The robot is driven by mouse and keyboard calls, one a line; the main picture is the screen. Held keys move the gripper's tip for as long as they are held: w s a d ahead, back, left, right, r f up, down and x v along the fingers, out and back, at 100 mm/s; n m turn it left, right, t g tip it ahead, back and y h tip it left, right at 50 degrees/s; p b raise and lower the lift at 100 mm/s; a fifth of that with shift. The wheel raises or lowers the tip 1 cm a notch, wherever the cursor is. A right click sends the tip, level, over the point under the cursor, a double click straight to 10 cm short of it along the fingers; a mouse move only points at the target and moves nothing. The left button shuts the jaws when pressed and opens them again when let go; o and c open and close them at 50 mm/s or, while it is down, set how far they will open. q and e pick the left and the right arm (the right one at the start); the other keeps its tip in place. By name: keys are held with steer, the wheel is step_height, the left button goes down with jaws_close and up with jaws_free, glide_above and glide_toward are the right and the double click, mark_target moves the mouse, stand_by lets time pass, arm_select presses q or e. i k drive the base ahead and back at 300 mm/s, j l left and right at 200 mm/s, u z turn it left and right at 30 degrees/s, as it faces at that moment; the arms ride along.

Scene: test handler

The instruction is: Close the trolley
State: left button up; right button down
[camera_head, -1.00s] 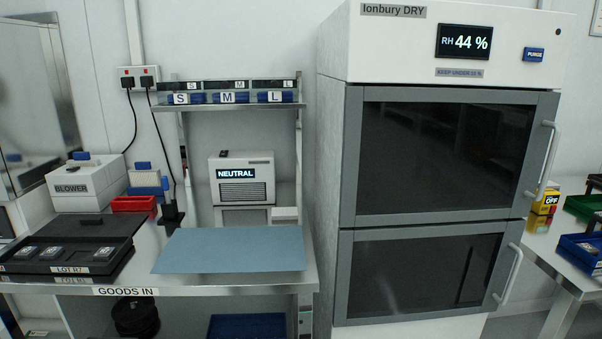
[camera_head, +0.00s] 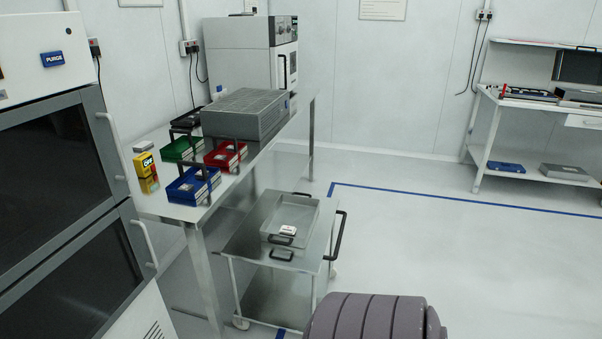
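The trolley (camera_head: 238,244) is a low steel cart on castors, standing in front of the bench at the middle of the view. It has a black push handle (camera_head: 337,236) on its right side. A shallow metal tray (camera_head: 312,222) with black handles sits on its top, and a small white item (camera_head: 288,230) lies at the tray's near end. Neither of my grippers is in view.
A steel bench (camera_head: 186,212) behind the trolley bears red, green and blue bins, a grey vented box (camera_head: 245,115) and a white oven-like unit. The dark-doored dry cabinet (camera_head: 60,185) is at the left. Open floor with a blue line (camera_head: 450,203) lies to the right.

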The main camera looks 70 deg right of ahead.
mark_target(287, 285)
steer(key=z, duration=2.45)
